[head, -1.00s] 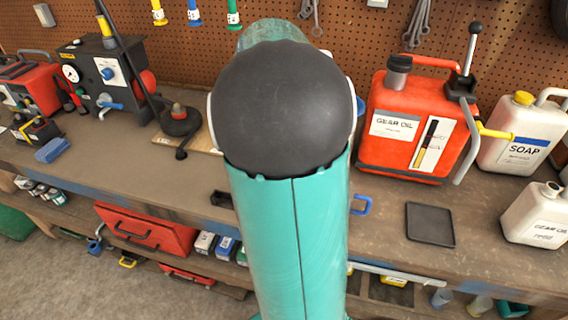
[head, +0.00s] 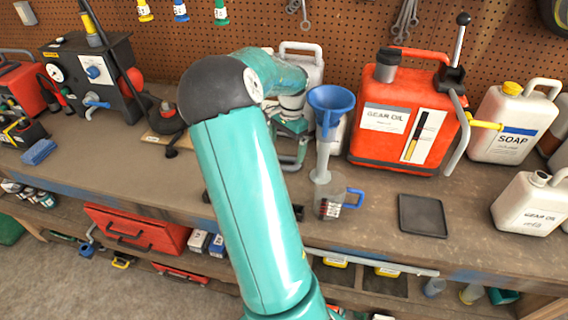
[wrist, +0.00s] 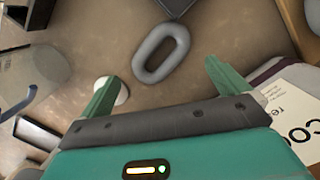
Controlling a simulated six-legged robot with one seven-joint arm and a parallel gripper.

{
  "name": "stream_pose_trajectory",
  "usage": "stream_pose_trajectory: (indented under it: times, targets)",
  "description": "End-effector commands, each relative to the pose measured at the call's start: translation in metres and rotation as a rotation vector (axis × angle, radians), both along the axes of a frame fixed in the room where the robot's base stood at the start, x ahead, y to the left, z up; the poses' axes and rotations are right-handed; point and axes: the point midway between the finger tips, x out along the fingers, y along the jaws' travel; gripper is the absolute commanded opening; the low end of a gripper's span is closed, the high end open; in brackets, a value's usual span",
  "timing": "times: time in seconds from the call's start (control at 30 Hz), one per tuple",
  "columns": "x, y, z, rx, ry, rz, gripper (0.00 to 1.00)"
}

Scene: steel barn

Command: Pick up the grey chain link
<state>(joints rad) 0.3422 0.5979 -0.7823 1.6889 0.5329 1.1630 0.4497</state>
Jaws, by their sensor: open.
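The grey chain link (wrist: 161,53), an oval ring with an open middle, lies flat on the brown bench top in the wrist view. My gripper (wrist: 158,72) is open and empty, with its green fingers spread on either side of the link's near end and apart from it. In the head view my gripper (head: 290,148) is low over the bench, behind my arm and left of a blue funnel. I cannot make out the link in the head view.
The blue funnel (head: 331,103) and a clear jug with a blue handle (head: 328,204) stand close to the right of my gripper. A red gear oil can (head: 400,150) stands farther right. A dark block (wrist: 175,6) lies just beyond the link.

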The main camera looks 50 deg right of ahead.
Motion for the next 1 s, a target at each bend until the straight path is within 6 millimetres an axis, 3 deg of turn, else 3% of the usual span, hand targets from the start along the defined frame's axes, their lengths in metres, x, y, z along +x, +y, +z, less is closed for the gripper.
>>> stream_pose_trajectory:
  times: [0.4,0.63,0.67,0.83,1.0]
  targets:
    - [0.001,0.007,-0.049,0.000,0.000,0.000,1.00]
    - [0.002,0.007,-0.051,0.000,-0.002,0.001,1.00]
    - [0.002,0.007,-0.051,0.000,-0.002,0.001,0.98]
    - [0.002,0.007,-0.051,0.000,-0.002,0.001,0.65]
    - [0.002,0.007,-0.050,-0.002,-0.003,0.001,0.64]
